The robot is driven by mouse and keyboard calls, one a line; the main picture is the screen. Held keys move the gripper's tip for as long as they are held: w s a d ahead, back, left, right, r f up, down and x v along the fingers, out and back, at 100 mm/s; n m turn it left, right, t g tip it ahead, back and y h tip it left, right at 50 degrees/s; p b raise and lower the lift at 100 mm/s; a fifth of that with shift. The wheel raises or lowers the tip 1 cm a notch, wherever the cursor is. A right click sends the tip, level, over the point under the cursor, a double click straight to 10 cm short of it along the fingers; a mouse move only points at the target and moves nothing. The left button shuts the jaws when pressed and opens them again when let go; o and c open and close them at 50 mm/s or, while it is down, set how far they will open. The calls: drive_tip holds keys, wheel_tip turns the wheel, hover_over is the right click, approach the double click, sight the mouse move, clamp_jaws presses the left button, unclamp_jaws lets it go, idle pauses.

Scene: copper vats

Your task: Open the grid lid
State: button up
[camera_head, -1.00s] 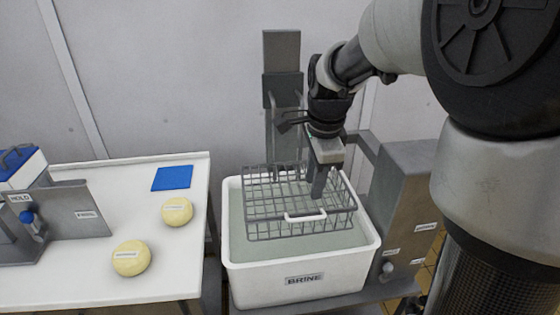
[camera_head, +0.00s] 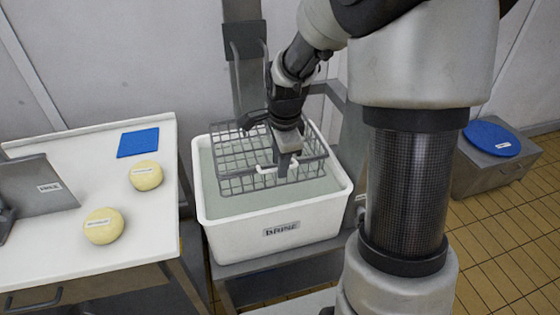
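The grey wire grid lid (camera_head: 240,165) sits over the white brine tub (camera_head: 290,240), above the pale liquid. A white handle (camera_head: 266,169) is on its front edge. My gripper (camera_head: 284,168) points down at the lid's front edge, right at the handle. The fingers overlap the handle in this view. I cannot tell whether they are closed around it or only beside it. The lid looks roughly level.
A white table (camera_head: 80,240) stands to the left with two yellow cheeses (camera_head: 104,225) and a blue square (camera_head: 138,142). A grey post (camera_head: 245,70) rises behind the tub. A grey box with a blue round top (camera_head: 492,138) stands on the tiled floor at right.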

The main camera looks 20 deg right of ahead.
clamp_jaws()
